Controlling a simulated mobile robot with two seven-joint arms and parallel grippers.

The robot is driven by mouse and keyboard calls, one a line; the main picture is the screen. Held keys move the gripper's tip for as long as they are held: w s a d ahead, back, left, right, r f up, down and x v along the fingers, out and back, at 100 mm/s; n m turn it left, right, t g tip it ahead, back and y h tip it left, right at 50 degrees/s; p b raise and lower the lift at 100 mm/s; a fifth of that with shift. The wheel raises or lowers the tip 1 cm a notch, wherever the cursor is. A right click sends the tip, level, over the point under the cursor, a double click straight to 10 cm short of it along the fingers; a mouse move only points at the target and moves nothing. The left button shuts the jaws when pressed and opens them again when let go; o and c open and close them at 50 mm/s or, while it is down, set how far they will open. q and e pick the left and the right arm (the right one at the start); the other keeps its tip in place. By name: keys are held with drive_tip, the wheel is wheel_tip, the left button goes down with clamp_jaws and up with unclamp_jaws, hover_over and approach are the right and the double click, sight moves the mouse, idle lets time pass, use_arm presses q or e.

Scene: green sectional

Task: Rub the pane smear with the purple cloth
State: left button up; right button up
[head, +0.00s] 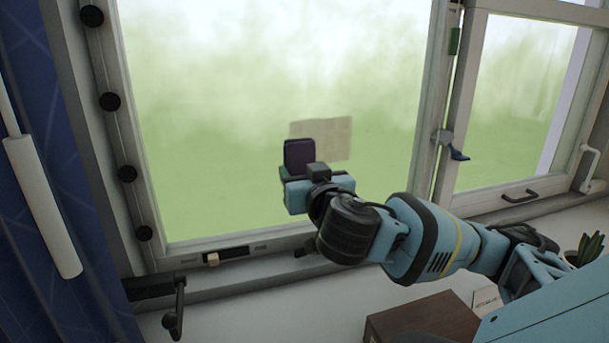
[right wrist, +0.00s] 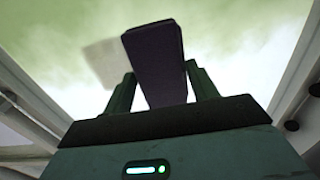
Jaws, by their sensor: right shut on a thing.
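The pane smear (head: 330,138) is a pale beige rectangular patch on the large left window pane (head: 220,110). The purple cloth (head: 297,155) is a dark folded block, held upright in my right gripper (head: 300,178). In the head view the cloth overlaps the lower left part of the smear. In the right wrist view the cloth (right wrist: 155,60) stands between the two fingers (right wrist: 162,88), and the smear (right wrist: 102,62) shows to its left. I cannot tell whether the cloth touches the glass. My left gripper is not in view.
A window frame with a latch (head: 448,140) divides the left pane from the right one. A crank handle (head: 175,310) hangs at the lower left beside a blue curtain (head: 50,220). A brown box (head: 420,318) and a potted plant (head: 585,248) are below right.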

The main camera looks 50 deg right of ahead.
drive_tip(key=shift+x, duration=2)
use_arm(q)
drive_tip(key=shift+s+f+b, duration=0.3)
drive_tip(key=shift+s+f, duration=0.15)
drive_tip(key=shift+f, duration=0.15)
use_arm(e)
drive_tip(key=shift+w+d, duration=0.35)
drive_tip(key=shift+w, duration=0.3)
drive_tip(key=shift+x, duration=1)
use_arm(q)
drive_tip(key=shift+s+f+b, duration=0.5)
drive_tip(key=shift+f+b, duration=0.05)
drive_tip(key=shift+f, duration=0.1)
use_arm(e)
drive_tip(key=s+d, duration=0.2)
drive_tip(key=d, duration=0.1)
drive_tip(key=shift+d, duration=0.1)
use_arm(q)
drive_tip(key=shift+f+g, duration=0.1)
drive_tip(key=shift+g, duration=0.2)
use_arm(e)
drive_tip(key=shift+d, duration=0.1)
